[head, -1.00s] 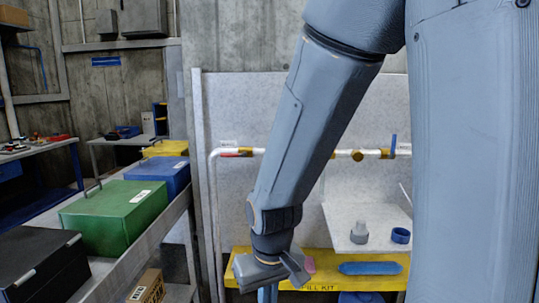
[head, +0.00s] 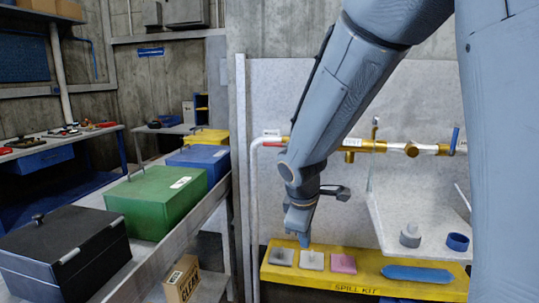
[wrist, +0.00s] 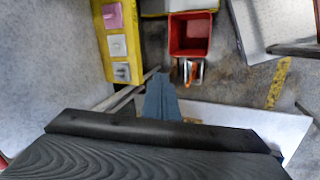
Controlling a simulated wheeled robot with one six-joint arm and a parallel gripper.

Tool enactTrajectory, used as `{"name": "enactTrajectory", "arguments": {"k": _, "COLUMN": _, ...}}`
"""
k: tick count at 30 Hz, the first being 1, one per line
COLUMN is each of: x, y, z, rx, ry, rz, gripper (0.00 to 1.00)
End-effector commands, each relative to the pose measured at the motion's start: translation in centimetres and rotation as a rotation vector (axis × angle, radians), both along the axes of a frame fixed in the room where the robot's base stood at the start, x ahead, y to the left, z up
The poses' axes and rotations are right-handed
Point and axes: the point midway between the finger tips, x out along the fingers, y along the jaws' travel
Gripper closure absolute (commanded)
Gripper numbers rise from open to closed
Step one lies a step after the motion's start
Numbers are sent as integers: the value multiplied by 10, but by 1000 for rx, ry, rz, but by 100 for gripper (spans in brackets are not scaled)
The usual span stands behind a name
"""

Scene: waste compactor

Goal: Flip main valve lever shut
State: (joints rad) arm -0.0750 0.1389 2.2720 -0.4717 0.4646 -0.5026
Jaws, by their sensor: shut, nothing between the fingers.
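A white and brass pipe runs across the back panel in the head view. A red lever (head: 275,143) lies along its left part, below a small white label. A blue lever (head: 455,139) stands upright at the right end, partly beside my arm. A small upright handle (head: 375,127) sits on the brass middle part. I cannot tell which is the main valve's. My gripper (head: 304,239) is shut and empty, pointing down, below and in front of the pipe, apart from every lever. The wrist view shows its blue-grey fingers (wrist: 162,98) but no lever.
A yellow spill kit shelf (head: 360,286) with several pads lies just below my gripper. A grey tray (head: 395,235) holds a grey fitting and a blue ring. A green box (head: 155,201) stands on the left bench. The wrist view shows a red bin (wrist: 190,52) on the floor.

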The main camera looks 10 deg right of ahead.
Motion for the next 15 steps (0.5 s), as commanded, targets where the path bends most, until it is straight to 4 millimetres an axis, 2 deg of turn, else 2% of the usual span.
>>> {"name": "enactTrajectory", "arguments": {"k": 1, "x": 39, "y": 3, "z": 6, "rx": -101, "ry": -20, "rz": 180, "gripper": 100}}
{"name": "enactTrajectory", "arguments": {"k": 3, "x": 86, "y": 6, "z": 23, "rx": -260, "ry": -37, "rz": 431, "gripper": 100}}
{"name": "enactTrajectory", "arguments": {"k": 6, "x": 149, "y": 14, "z": 53, "rx": -509, "ry": -49, "rz": 756, "gripper": 100}}
{"name": "enactTrajectory", "arguments": {"k": 9, "x": 203, "y": 27, "z": 83, "rx": -751, "ry": -42, "rz": 1015, "gripper": 100}}
{"name": "enactTrajectory", "arguments": {"k": 12, "x": 242, "y": 39, "z": 110, "rx": -958, "ry": -22, "rz": 1199, "gripper": 100}}
{"name": "enactTrajectory", "arguments": {"k": 15, "x": 266, "y": 49, "z": 130, "rx": -1105, "ry": 0, "rz": 1311, "gripper": 100}}
